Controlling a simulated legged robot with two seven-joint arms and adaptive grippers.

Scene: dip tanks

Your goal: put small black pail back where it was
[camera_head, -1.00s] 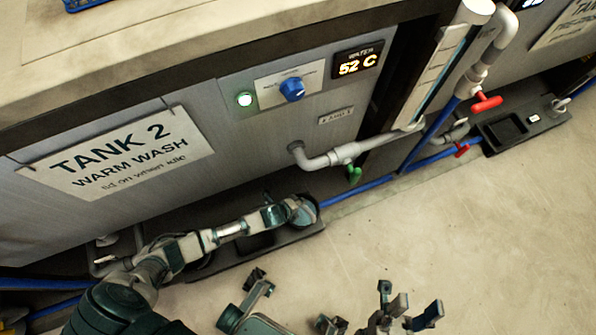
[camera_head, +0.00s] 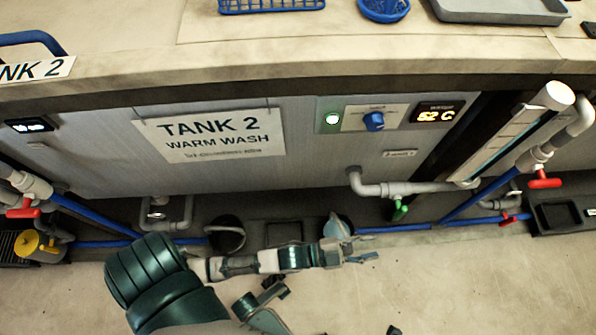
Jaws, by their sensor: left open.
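A small black pail (camera_head: 228,232) with a thin pale handle line stands at the foot of the tank 2 front, in or on the dark floor tray (camera_head: 312,229). My arm passes just in front of it and may hide its lower part. My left gripper (camera_head: 366,257) is open, with nothing seen between its fingers. It is to the right of the pail and apart from it, in front of a pale blue-grey vessel (camera_head: 337,226). Only a small dark tip shows at the bottom edge, possibly of my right gripper (camera_head: 393,330); its jaws are out of sight.
Above is the tank 2 panel with a blue knob (camera_head: 374,121). A grey pipe with a green valve (camera_head: 400,210) drops to its right. Blue pipes run along the wall base. A yellow-lidded item (camera_head: 38,246) stands far left. The floor at right is clear.

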